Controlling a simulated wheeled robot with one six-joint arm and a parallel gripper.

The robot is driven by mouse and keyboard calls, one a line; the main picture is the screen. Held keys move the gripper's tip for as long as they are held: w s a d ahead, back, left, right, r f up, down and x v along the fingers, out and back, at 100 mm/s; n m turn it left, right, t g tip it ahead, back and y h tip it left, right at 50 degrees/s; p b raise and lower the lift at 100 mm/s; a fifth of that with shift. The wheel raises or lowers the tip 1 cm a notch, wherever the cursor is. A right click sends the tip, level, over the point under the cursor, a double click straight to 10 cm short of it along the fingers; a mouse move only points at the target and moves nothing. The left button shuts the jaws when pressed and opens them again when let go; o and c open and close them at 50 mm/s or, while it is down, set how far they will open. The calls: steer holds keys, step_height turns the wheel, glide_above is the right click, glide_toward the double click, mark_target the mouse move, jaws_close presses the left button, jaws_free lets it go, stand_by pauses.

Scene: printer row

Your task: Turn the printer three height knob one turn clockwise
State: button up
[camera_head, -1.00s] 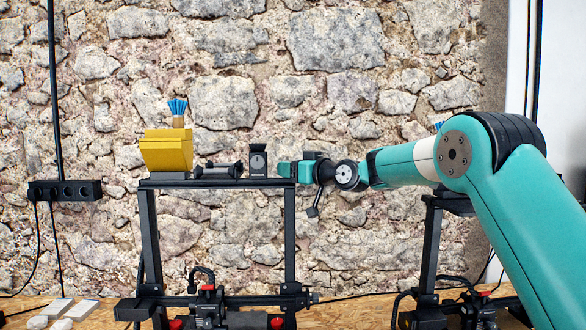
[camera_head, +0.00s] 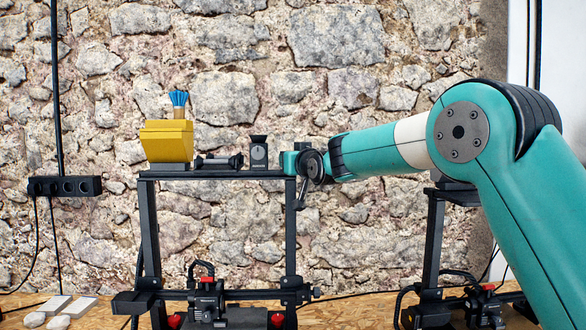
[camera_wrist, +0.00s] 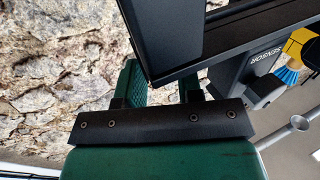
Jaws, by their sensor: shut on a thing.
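My gripper (camera_head: 288,163) is at the top right corner of the nearer printer's black frame (camera_head: 215,175) in the head view. Its teal fingers are close against the end of the top bar. In the wrist view my green gripper (camera_wrist: 160,88) reaches under a dark box-like part (camera_wrist: 165,30), which hides the fingertips. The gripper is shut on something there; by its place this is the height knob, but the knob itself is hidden. No label marks which printer is number three.
On the top bar stand a yellow bin (camera_head: 166,142), a dark spool holder (camera_head: 219,161) and a small box with a dial (camera_head: 259,154). Another printer (camera_head: 433,240) stands at the right, behind my arm.

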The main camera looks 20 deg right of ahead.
steer(key=shift+a+m+h, duration=0.25)
steer(key=shift+m+h, duration=0.9)
steer(key=shift+h, duration=0.65)
steer(key=shift+a+m+h, duration=0.2)
steer(key=shift+m+h, duration=0.95)
steer(key=shift+h, duration=0.65)
steer(key=shift+h, duration=0.3)
steer(key=o, duration=0.9)
steer(key=b+v, duration=0.2)
steer(key=v, duration=0.3)
steer(key=b+v, duration=0.2)
steer(key=v, duration=0.4)
steer(key=b+v, duration=0.2)
steer(key=v, duration=0.4)
steer(key=shift+s+r+b, duration=0.2)
steer(key=shift+r+b, duration=0.1)
